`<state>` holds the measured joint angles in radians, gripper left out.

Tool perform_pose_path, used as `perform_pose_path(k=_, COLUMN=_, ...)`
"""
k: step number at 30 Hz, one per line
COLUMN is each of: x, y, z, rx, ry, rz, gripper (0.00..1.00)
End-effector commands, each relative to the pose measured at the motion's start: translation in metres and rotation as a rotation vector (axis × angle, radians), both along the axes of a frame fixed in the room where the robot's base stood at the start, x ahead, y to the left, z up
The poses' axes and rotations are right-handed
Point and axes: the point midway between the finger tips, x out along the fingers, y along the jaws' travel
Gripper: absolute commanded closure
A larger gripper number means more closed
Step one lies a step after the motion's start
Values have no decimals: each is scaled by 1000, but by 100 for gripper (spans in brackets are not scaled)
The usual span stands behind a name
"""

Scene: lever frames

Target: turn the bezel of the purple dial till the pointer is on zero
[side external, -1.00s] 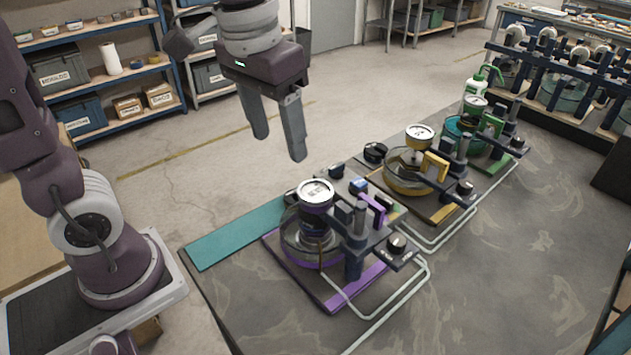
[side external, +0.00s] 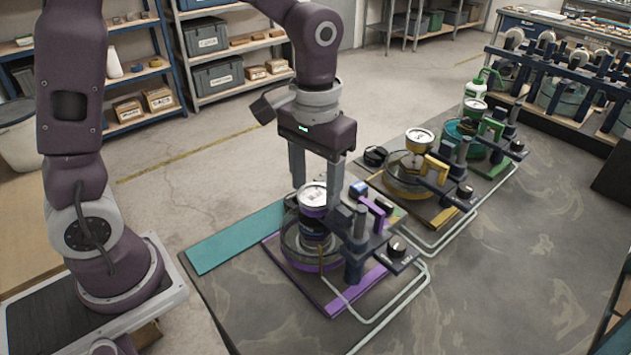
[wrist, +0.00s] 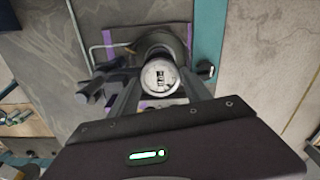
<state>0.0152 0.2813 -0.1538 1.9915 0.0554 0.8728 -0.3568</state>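The purple dial (side external: 313,197) has a white round face and a purple body. It stands upright over a clear round bowl on the purple-marked station, nearest to me of the three stations. Its face (wrist: 160,76) also shows in the wrist view, with dark marks too small to read; I cannot tell where the pointer is. My gripper (side external: 317,197) points down at the dial. Its two fingers are spread, one on each side of the dial's face. I cannot tell whether they touch the bezel.
A purple clamp block (side external: 375,211) and a dark post stand right beside the dial. A yellow station (side external: 408,170) and a green station (side external: 470,137) stand farther back. Pale tubing runs along the table's front. A teal strip (side external: 235,240) lies left; the right tabletop is bare.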

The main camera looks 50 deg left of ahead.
Motion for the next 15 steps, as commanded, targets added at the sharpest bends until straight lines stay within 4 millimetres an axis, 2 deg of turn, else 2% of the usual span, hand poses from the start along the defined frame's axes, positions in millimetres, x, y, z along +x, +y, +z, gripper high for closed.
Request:
perform_pose_path(k=1, x=0, y=0, z=0, rx=0, ry=0, rz=0, gripper=56)
perform_pose_path(k=6, x=0, y=0, z=0, rx=0, ry=0, rz=0, gripper=88)
perform_pose_path(k=15, x=0, y=0, z=1, rx=-1, ry=-1, rz=-205, gripper=88)
